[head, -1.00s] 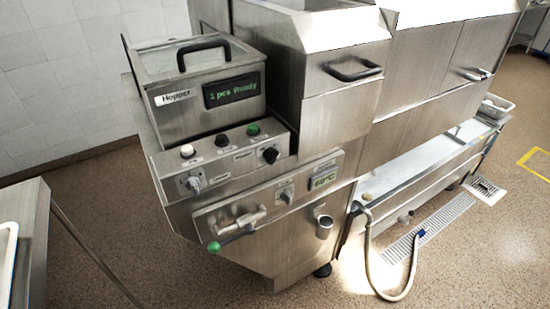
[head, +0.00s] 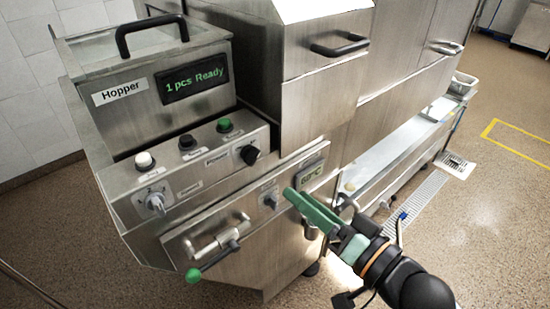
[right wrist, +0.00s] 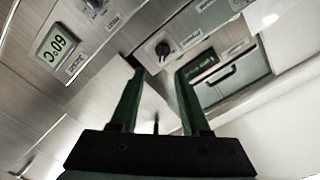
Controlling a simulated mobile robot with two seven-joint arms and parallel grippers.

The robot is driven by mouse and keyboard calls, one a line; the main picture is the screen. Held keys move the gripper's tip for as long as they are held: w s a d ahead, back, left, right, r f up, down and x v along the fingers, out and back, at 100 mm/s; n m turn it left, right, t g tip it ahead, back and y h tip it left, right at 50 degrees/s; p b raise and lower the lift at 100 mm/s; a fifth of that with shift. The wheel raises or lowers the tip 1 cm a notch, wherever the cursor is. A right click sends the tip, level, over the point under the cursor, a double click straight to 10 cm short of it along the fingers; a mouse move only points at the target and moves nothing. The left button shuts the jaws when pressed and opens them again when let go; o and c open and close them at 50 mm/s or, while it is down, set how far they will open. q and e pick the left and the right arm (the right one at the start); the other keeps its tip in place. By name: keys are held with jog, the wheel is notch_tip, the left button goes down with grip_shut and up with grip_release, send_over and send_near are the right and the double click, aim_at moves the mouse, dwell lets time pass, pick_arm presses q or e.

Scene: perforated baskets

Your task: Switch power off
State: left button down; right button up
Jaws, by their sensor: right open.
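A steel machine shows a control panel in the head view. The panel bears a black rotary knob (head: 249,155) at its right end and a silver key-like switch (head: 155,203) at its left end. Between them are white (head: 145,161), black (head: 187,142) and green (head: 224,125) buttons. A smaller knob (head: 270,201) sits on the lower front. The power label is too small to read. My right gripper (head: 291,195) has green fingers in front of the machine, right of and below the black knob. In the right wrist view the fingers (right wrist: 159,73) are apart and empty, with the black knob (right wrist: 163,48) beyond them.
The hopper (head: 150,95) reads "1 pcs Ready". A temperature display (head: 312,172) is near my right fingers; it also shows in the right wrist view (right wrist: 56,41). A green-tipped lever (head: 193,275) juts from the lower front. Floor at the right is open.

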jog(key=b, duration=0.3)
send_near(256, 160)
jog(key=x, duration=0.4)
jog(key=shift+r, duration=0.1)
jog(key=x, duration=0.4)
pick_arm(q)
jog(key=shift+w+d+f, duration=0.1)
jog(key=shift+d+f, duration=0.2)
jog(key=shift+f, duration=0.2)
jog(key=shift+w+d+f, duration=0.1)
jog(key=shift+d+f, duration=0.15)
jog(key=shift+f, duration=0.2)
pick_arm(e)
jog(key=shift+w+a, duration=0.4)
jog(key=shift+w, duration=0.15)
pick_arm(q)
jog(key=shift+s, duration=0.1)
pick_arm(e)
jog(key=shift+c, duration=0.2)
grip_shut()
